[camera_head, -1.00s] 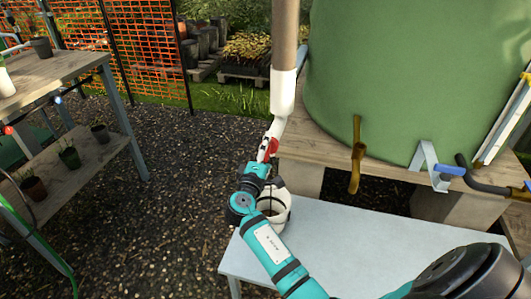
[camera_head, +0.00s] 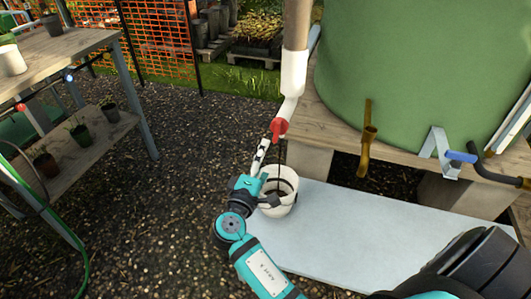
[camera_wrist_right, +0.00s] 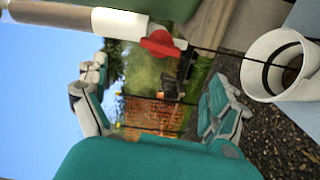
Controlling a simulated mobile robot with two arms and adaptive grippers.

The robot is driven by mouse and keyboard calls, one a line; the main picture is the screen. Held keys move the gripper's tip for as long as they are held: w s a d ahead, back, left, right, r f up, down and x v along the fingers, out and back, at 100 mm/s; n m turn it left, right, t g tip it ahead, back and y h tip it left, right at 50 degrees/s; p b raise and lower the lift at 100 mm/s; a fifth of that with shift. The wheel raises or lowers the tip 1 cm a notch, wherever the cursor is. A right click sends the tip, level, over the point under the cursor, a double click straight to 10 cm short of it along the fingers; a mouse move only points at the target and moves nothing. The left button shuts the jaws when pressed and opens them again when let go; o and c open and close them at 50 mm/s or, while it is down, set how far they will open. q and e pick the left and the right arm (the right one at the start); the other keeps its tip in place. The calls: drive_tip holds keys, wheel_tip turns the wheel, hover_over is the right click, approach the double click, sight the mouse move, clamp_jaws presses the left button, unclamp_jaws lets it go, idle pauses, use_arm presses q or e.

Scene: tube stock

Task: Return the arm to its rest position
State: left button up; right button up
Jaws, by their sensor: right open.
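My right gripper (camera_head: 268,178) is at the centre of the head view, at the left end of the pale table. Its two fingers are spread apart with nothing between them, as the right wrist view (camera_wrist_right: 155,100) shows. The red valve handle (camera_head: 279,127) on the white downpipe (camera_head: 293,75) is just above and beyond it. The handle also shows in the right wrist view (camera_wrist_right: 160,42), apart from the fingers. A white bucket (camera_head: 288,205) is beside the gripper, partly hidden by it, and shows at the right in the right wrist view (camera_wrist_right: 268,50). My left gripper is out of view.
The pale table (camera_head: 380,235) is mostly bare. A green tank (camera_head: 410,70) on a wooden stand (camera_head: 335,120) is behind it, with a brass tap (camera_head: 367,140) and a blue-handled pipe (camera_head: 460,157). A potting bench (camera_head: 80,50) is at the left. Open gravel lies between.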

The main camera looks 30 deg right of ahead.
idle(0.5)
